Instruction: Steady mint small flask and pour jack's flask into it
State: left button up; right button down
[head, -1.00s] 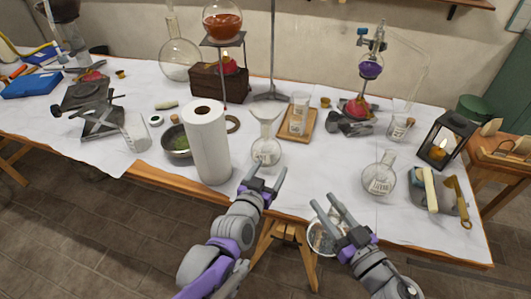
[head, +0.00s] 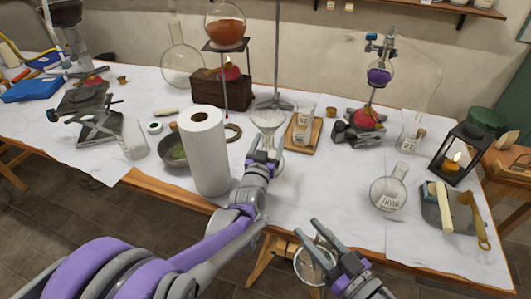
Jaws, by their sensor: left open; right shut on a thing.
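A small clear glass flask with a funnel-like flared top (head: 268,121) stands near the table's front edge, right of the paper roll; I take it for the mint flask, its label now hidden. My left gripper (head: 264,158) is open at its body, in front of it; I cannot tell whether the fingers touch the glass. My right gripper (head: 318,238) is shut on a round glass vessel (head: 310,268), apparently jack's flask, held off the table's front edge. The fingers partly cover it, and its contents are unclear.
A white paper roll (head: 205,150) stands left of the mint flask. A wooden tray (head: 302,148) with labelled glassware lies just right of it. Another labelled round flask (head: 388,193) stands farther right, near a lantern (head: 458,153). The cloth between tray and that flask is clear.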

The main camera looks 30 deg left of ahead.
pick_arm(q)
jog(key=shift+x, duration=0.9)
grip_shut()
